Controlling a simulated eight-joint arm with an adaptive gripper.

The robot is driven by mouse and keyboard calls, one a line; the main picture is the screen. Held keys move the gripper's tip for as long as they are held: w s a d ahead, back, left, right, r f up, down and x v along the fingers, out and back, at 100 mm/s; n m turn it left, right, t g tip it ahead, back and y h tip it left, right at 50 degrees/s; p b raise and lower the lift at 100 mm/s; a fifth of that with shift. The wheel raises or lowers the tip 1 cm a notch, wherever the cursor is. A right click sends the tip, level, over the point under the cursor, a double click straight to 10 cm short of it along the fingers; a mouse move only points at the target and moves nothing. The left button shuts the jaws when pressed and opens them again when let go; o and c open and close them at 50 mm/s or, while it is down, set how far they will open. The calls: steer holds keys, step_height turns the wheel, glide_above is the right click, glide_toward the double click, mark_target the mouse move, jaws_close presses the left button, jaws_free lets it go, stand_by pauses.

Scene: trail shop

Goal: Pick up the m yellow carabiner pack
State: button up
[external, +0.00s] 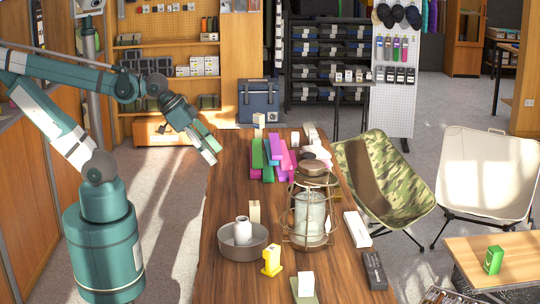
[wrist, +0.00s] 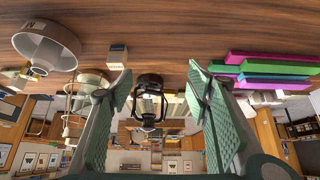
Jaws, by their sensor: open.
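A small bright yellow item (external: 271,262) stands upright near the front of the wooden table in the external view. It is the only clearly yellow pack-like thing there, but its label and size mark are too small to read. My gripper (external: 208,152) is far from it, above the table's left edge toward the back, pointing down and to the right. In the wrist view my gripper (wrist: 157,82) has its two green fingers wide apart with nothing held between them.
On the table (external: 225,285) stand a grey pan (external: 231,252) with a white jar, a caged lantern (external: 311,215) and a stack of coloured packs (external: 257,157). The stack also shows in the wrist view (wrist: 272,68). The table's left strip is mostly clear.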

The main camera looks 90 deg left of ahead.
steer(key=m+g+h+p, duration=0.35)
steer(key=m+p, duration=0.45)
steer(key=p, duration=0.4)
glide_above(272, 260)
steer(key=s+a, duration=0.2)
steer(key=a, duration=0.2)
step_height(272, 260, down, 8)
steer(key=shift+s+f+y, duration=0.1)
steer(key=shift+s+y, duration=0.05)
steer(key=shift+y, duration=0.2)
steer(key=shift+f, duration=0.1)
steer(key=shift+x, duration=1.2)
steer(key=shift+f, duration=0.1)
